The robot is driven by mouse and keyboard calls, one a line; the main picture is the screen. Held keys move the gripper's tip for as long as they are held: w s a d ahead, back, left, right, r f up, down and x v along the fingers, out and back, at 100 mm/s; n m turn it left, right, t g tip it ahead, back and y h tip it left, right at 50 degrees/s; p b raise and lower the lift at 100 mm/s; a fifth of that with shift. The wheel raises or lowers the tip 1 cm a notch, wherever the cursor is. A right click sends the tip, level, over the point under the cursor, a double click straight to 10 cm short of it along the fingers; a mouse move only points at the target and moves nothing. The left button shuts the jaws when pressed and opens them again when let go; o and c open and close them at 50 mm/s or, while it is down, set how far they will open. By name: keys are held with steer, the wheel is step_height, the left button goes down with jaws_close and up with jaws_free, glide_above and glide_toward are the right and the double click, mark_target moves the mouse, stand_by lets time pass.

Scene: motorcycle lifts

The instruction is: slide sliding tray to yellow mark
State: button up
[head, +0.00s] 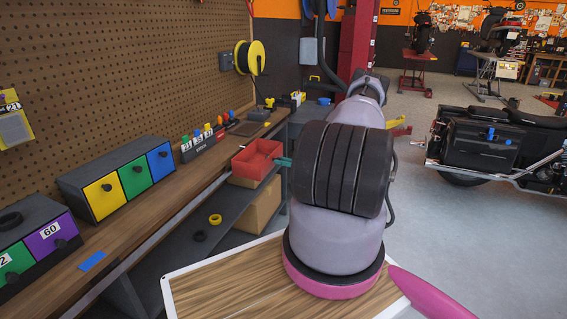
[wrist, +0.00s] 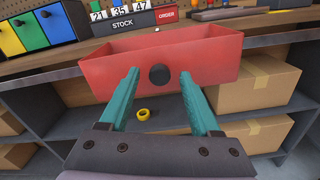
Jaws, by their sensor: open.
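The red sliding tray (wrist: 215,67) is an open-topped box at the bench's front edge, with a round black knob (wrist: 159,75) on its front wall. The tray also shows in the head view (head: 252,160). My gripper (wrist: 159,82) is open, with one teal finger on each side of the knob and a gap to it on both sides. The fingertips are close to the tray's front; whether they touch it I cannot tell. In the head view my gripper (head: 283,162) is partly hidden by my arm. I cannot make out a yellow mark on the bench.
A blue strip (head: 92,260) lies on the workbench (head: 150,205). Drawer boxes (head: 125,160) stand along the pegboard. A yellow ring (head: 215,219) and a black ring (head: 199,236) lie on the lower shelf. Cardboard boxes (wrist: 255,83) sit under the bench. A motorcycle stands at right.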

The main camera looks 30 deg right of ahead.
steer(key=v, duration=1)
steer(key=shift+s+d, duration=0.25)
steer(key=shift+s, duration=0.1)
steer(key=shift+d, duration=0.1)
steer(key=x, duration=1.1)
jaws_close()
stand_by(1.3)
